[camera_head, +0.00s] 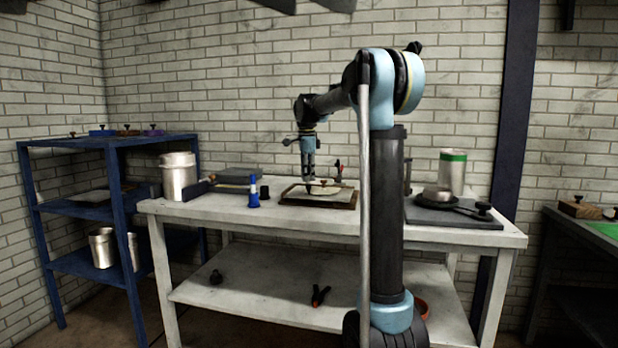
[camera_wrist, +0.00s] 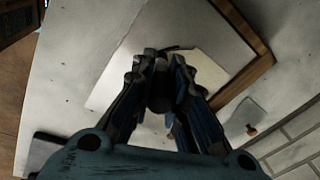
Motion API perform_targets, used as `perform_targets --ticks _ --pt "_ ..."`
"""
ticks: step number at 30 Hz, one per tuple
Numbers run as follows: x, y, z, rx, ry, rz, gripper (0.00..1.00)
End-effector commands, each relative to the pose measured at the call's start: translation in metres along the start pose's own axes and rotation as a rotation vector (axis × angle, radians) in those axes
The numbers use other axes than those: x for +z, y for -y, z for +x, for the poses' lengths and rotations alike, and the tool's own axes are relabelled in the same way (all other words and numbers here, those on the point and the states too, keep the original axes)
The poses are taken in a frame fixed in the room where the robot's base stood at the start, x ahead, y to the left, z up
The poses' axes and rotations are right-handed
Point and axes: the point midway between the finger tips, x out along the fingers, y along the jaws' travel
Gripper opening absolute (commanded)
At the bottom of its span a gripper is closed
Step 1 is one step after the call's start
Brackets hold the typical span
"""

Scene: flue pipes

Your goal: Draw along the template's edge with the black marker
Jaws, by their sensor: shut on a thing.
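My gripper (camera_head: 308,178) points down over a wood-edged board (camera_head: 348,205) on the workbench. In the wrist view my gripper (camera_wrist: 160,72) is shut on a dark, roughly cylindrical thing, the black marker (camera_wrist: 160,97), seen nearly end-on between the fingers. A pale flat piece, apparently the template (camera_head: 324,188), lies on the board just below and beside the gripper. In the wrist view a pale sheet (camera_wrist: 205,62) shows beyond the fingers. The marker's tip is hidden, so I cannot tell whether it touches the surface. No drawn line can be made out.
On the bench (camera_head: 215,208), a blue-and-white bottle-like item (camera_head: 254,191) stands left of the board and a metal can (camera_head: 179,177) farther left. A red-handled clamp (camera_head: 338,168) is behind the board. A dark plate (camera_head: 452,214) and a green-banded can (camera_head: 452,172) are at right.

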Motion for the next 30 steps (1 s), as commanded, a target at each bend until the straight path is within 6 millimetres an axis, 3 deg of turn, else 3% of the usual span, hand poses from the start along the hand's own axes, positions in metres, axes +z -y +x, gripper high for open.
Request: perform_targets --ticks 30 --pt "0.013 0.026 0.003 0.0 0.0 0.0 0.0"
